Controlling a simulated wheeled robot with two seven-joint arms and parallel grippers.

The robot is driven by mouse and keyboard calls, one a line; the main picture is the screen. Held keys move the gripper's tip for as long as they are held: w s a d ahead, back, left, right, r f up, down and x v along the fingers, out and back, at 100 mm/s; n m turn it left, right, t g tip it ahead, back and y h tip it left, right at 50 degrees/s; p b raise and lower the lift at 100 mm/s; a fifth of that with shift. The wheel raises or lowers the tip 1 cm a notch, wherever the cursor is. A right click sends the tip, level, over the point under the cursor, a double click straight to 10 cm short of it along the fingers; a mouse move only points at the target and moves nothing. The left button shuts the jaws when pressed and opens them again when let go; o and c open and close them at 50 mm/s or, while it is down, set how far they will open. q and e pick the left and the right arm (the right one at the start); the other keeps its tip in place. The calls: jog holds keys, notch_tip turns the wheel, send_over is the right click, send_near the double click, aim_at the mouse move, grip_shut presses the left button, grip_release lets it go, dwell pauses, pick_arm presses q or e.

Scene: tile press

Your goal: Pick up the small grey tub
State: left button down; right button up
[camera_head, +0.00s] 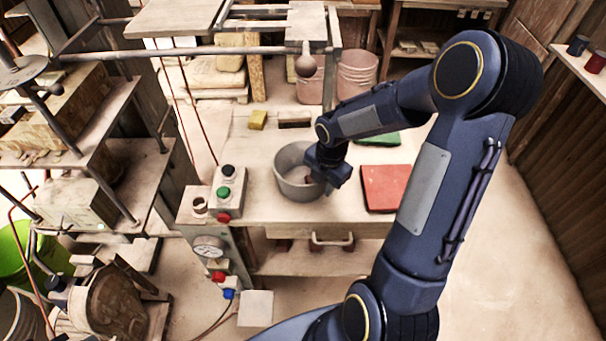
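The small grey tub (284,178) stands upright on the press table, near its front edge. It is round and open at the top. My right gripper (316,181) is at the tub's right side, over the rim, with part of it reaching into the opening. The gripper and wrist hide the right part of the tub. The fingertips are too small and covered to tell whether they are open or shut on the rim. My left gripper is not in view.
A red tile (386,188) lies right of the tub, with a green tile (381,139) behind it. A yellow sponge (258,119) lies at the back. A control box with buttons (227,190) stands left of the tub. A press frame (200,51) rises behind.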

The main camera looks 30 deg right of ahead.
jog(key=shift+w+f, duration=0.1)
jog(key=shift+f, duration=0.4)
grip_shut()
jog(key=shift+r, duration=0.15)
